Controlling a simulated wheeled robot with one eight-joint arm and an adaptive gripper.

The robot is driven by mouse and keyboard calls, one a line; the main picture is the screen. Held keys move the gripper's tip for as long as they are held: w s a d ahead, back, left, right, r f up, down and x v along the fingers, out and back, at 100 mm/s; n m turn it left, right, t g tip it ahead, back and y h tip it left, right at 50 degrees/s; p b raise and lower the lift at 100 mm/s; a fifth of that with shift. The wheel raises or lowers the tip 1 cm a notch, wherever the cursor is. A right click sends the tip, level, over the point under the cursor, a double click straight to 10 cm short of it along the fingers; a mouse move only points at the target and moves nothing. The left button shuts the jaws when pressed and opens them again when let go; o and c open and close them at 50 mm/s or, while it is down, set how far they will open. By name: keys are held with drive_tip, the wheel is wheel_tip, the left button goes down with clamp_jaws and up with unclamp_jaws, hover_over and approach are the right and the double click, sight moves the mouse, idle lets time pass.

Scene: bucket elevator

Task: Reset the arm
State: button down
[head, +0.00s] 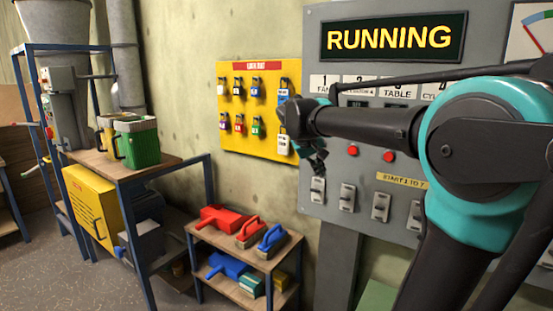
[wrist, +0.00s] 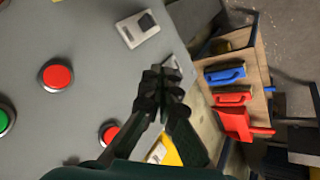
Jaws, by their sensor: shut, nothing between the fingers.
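My arm reaches in from the right of the head view, in front of the grey control panel (head: 323,185). My gripper (head: 318,165) is at the left end of the arm, before the panel's left edge, with its fingers hanging downward. In the wrist view my gripper (wrist: 163,75) shows shut and empty in the middle, over the panel's edge. No object is held. The panel's display (head: 393,38) reads RUNNING.
A yellow lockout board (head: 233,148) with padlocks hangs left of the gripper. A low shelf (head: 252,259) holds red and blue brushes and scoops. A taller table (head: 175,168) with cups stands at left. Red buttons (wrist: 57,75) and switches lie close to the gripper.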

drive_tip(key=s+d+f+m+y, duration=0.1)
drive_tip(key=s+f+y, duration=0.1)
drive_tip(key=s+f, duration=1)
drive_tip(key=s+d+f+m+y, duration=0.1)
drive_tip(key=s+f+y, duration=0.2)
drive_tip(key=s+f, duration=0.9)
wheel_tip(320, 180, down, 6)
drive_tip(key=shift+f+g, duration=0.15)
drive_tip(key=shift+g, duration=0.25)
drive_tip(key=shift+a, duration=0.1)
idle(0.6)
